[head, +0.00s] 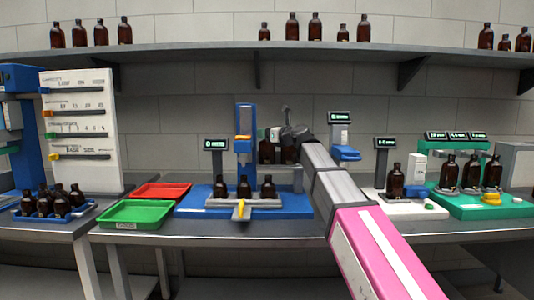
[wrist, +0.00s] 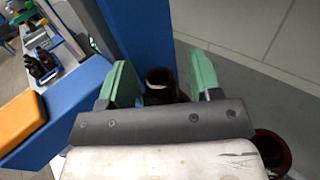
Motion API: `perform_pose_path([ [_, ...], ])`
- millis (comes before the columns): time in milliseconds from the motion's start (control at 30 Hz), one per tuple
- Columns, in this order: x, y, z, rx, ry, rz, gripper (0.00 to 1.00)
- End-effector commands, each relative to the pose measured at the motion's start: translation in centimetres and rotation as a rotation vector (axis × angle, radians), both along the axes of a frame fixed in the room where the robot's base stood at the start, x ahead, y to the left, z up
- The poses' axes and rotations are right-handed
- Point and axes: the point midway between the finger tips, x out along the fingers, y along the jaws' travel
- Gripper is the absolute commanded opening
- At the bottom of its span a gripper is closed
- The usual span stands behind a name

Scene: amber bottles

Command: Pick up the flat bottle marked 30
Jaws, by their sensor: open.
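My gripper (wrist: 162,76) is open, with its two green fingers spread. In the wrist view an amber bottle (wrist: 160,84) with an open round mouth stands between and just beyond the fingers; I cannot tell whether they touch it. A second amber bottle (wrist: 272,150) is partly hidden at the lower right. In the head view my gripper (head: 275,133) is beside the blue post, above two dark bottles, a left one (head: 267,152) and a right one (head: 289,154), partly hidden by the arm. No 30 marking is readable on any bottle, and I cannot tell which is flat.
A blue post (head: 245,150) rises from the blue station (head: 190,206), close to my gripper. Several bottles (head: 244,187) stand in front of it. Red (head: 162,190) and green (head: 140,212) trays lie to the left. A wall shelf (head: 190,51) with bottles runs above.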

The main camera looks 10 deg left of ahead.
Motion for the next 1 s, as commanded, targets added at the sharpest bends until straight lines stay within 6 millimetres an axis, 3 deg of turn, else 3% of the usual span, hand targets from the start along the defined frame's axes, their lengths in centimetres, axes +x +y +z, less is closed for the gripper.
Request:
perform_pose_path([
  [233, 0.1, 0.2, 0.0, 0.000, 0.000, -0.001, 0.55],
  [400, 0.1, 0.2, 0.0, 0.000, 0.000, 0.000, 0.00],
  [767, 0.1, 0.2, 0.2, 0.001, -0.001, 0.000, 0.00],
  [1000, 0.1, 0.2, 2.0, 0.002, -0.001, 0.000, 0.00],
])
